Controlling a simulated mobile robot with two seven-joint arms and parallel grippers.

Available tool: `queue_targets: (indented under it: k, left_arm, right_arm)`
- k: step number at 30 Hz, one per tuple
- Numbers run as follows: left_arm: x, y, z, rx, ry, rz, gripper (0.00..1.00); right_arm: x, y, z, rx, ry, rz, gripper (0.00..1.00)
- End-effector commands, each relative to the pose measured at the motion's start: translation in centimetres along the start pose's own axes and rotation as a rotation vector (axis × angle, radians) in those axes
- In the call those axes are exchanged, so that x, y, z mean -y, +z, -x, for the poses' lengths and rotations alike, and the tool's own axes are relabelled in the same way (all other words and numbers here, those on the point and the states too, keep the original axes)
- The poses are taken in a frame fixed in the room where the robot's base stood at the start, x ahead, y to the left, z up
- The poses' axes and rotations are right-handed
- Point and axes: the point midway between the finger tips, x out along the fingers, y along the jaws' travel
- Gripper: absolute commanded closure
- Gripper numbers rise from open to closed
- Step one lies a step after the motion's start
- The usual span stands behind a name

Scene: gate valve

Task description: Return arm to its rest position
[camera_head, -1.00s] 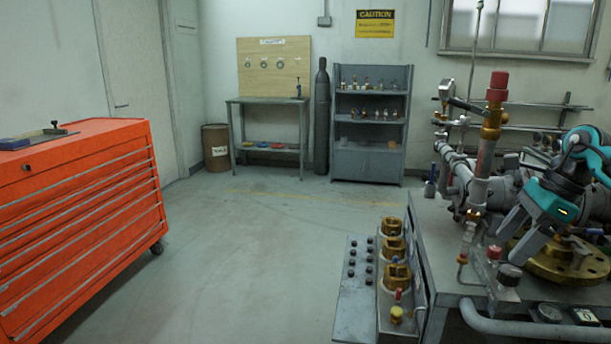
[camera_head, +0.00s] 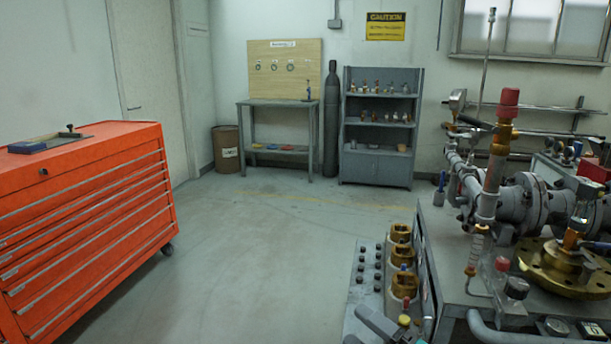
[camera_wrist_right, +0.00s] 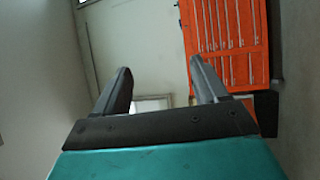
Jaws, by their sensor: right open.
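My right gripper (camera_head: 368,322) shows only in part at the bottom edge of the head view, as grey fingers in front of the low valve stand. In the right wrist view my right gripper (camera_wrist_right: 163,78) has its two dark fingers spread wide apart with nothing between them. Its teal body fills the lower part of that view. The rest of my right arm is outside the head view. My left gripper is in neither view.
The pipe bench with a red-capped valve stem (camera_head: 507,105) and a brass flange (camera_head: 545,275) stands at right. A low stand with brass fittings (camera_head: 402,257) is beside it. An orange tool chest (camera_head: 90,215) stands at left. Floor between is clear.

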Motion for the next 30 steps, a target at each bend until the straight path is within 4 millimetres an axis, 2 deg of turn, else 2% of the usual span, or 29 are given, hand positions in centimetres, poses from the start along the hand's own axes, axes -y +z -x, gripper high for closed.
queue_targets:
  k: [1, 5, 9, 12, 15, 18, 21, 30]
  left_arm:
    - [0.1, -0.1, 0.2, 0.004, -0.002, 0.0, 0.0]
    - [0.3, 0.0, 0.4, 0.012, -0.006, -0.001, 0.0]
    - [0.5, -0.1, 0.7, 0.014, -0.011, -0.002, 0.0]
    - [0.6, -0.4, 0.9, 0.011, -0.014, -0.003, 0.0]
    - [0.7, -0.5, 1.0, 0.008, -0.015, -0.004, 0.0]
    - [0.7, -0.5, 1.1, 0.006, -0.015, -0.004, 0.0]
    - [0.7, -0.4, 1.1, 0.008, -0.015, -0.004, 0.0]
    - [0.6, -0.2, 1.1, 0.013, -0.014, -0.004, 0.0]
  right_arm:
    - [1.0, -0.3, 1.3, 0.098, -0.002, -0.156, 0.28]
    - [4.2, -0.5, 5.4, 0.357, -0.017, -0.54, 0.28]
    - [8.3, -1.8, 11.2, 0.64, -0.045, -0.938, 0.28]
    - [10.7, -3.4, 15.2, 0.815, -0.063, -1.169, 0.28]
    - [12.3, -5.1, 18.3, 0.946, -0.076, -1.336, 0.28]
    - [13.2, -6.3, 20.2, 1.026, -0.085, -1.433, 0.28]
    - [13.6, -6.8, 20.9, 1.059, -0.087, -1.475, 0.28]
    - [13.7, -6.8, 21.0, 1.062, -0.089, -1.476, 0.28]
